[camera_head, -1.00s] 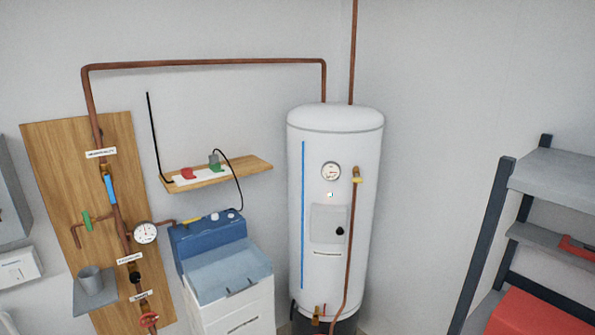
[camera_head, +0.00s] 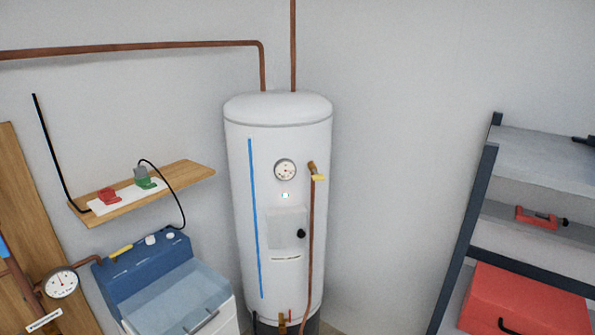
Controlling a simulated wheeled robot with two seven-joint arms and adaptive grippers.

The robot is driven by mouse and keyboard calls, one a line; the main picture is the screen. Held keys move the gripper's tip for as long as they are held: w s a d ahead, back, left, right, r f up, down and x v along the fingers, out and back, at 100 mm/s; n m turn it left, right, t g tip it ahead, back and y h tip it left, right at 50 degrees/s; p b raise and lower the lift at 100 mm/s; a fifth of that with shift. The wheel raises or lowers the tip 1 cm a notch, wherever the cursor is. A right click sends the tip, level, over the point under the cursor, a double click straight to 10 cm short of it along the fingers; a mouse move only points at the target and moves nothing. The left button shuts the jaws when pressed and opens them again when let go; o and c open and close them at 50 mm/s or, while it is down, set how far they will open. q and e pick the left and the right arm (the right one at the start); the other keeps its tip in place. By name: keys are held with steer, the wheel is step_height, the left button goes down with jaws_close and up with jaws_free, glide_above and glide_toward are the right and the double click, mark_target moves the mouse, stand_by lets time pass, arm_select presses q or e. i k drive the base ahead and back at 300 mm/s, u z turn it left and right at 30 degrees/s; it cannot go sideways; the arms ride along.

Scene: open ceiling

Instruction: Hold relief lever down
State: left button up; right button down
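The relief lever (camera_head: 319,178) is a small yellow handle on a brass valve (camera_head: 312,167). The valve sits on the right front of the white water tank (camera_head: 240,160), at the top of a copper discharge pipe (camera_head: 310,240) that runs down the tank's front. The lever sticks out to the right, roughly level. Nothing touches it. A round gauge (camera_head: 285,170) is to its left, and a grey panel with a black knob (camera_head: 301,233) is below. Neither of my grippers shows in the head view.
A wooden shelf (camera_head: 190,178) with red and green plugs is on the wall. Dark-framed shelving (camera_head: 468,235) with a red toolbox (camera_head: 525,302) stands at right. The wall between tank and shelving is bare.

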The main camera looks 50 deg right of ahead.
mark_target(317, 177)
steer(key=z, duration=0.25)
steer(key=i, duration=0.7)
steer(key=z, duration=0.75)
steer(key=i, duration=0.4)
steer(key=z, duration=0.35)
